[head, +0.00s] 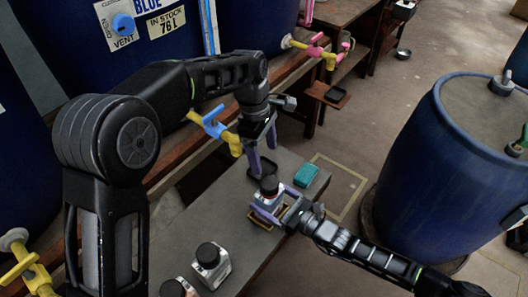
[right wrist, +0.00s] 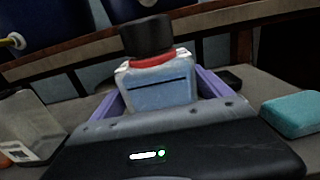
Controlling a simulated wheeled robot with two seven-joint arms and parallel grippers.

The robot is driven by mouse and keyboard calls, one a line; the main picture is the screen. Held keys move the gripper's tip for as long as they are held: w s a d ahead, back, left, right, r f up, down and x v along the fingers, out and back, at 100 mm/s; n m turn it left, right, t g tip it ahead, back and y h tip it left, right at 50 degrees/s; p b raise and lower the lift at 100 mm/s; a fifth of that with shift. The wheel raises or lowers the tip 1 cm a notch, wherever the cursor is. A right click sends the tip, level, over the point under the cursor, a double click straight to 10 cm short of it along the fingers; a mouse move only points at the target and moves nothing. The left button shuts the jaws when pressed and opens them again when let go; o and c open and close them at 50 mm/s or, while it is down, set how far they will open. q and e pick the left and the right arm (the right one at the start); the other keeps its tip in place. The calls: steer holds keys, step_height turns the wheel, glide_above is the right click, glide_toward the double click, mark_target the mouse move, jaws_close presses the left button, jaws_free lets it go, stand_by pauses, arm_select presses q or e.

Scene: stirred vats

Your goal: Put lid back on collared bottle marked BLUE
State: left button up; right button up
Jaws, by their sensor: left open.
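A small bottle (head: 266,203) with a pale blue front stands on the grey bench. In the right wrist view the bottle (right wrist: 160,92) shows a red collar (right wrist: 152,58). A black lid (right wrist: 147,35) sits on top of the collar, and the lid (head: 269,185) also tops the bottle in the head view. My right gripper (head: 279,201) has its purple fingers along both sides of the bottle, low on its body, and appears shut on it. My left gripper (head: 261,150) is open and empty, fingers down, behind and above the bottle. No BLUE marking is readable on the bottle.
Two more black-capped bottles (head: 212,264) (head: 177,288) stand at the bench's near end. A teal block (head: 306,174) lies right of the held bottle. A dark tray (head: 262,169) lies behind it. A vat labelled BLUE (head: 75,45) has a yellow tap. A blue barrel (head: 440,160) stands right.

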mark_target(277, 203)
steer(key=shift+o, duration=1.1)
steer(key=v, duration=0.7)
steer(key=shift+s+d, duration=0.25)
steer(key=shift+d, duration=0.05)
